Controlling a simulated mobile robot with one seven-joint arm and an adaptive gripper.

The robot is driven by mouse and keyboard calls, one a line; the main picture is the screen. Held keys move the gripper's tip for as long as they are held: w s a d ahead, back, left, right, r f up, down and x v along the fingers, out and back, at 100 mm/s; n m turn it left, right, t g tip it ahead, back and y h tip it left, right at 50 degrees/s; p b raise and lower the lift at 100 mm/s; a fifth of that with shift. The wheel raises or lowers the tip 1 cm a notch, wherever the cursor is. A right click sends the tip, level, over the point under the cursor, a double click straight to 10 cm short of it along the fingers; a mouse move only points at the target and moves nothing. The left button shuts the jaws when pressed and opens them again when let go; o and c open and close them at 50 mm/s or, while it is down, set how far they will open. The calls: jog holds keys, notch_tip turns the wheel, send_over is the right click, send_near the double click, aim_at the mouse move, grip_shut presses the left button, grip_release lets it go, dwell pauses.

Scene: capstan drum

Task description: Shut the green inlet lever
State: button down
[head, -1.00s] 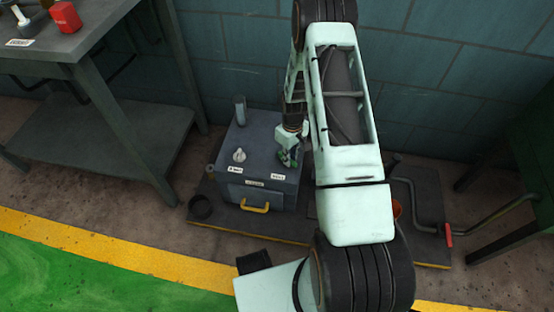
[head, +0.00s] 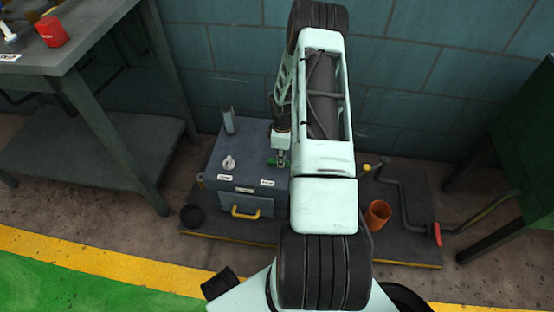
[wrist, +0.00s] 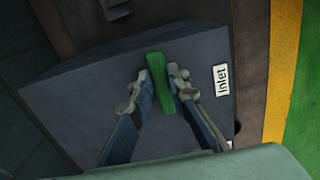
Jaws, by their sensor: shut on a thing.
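The green inlet lever (wrist: 157,76) sits on top of the grey box (wrist: 70,95), beside a white label reading "Inlet" (wrist: 221,79). In the wrist view its bar lies between the two fingers of my gripper (wrist: 159,80). My gripper is shut on the lever, with one finger on each side. In the head view my gripper (head: 281,158) is at the right part of the box top, and a bit of the green lever (head: 271,162) shows at its left. My arm hides the area right of the box.
On the box stand a pale knob (head: 229,163) and a grey post (head: 229,121); a yellow handle (head: 245,212) is on its front. An orange cup (head: 377,214) and a red-handled crank (head: 437,234) are to the right. A workbench (head: 85,60) stands at left.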

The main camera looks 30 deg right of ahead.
jog(key=shift+d, duration=0.1)
dwell(0.4)
jog(key=c, duration=1.8)
grip_release()
jog(key=shift+c, duration=0.2)
notch_tip(320, 180, up, 12)
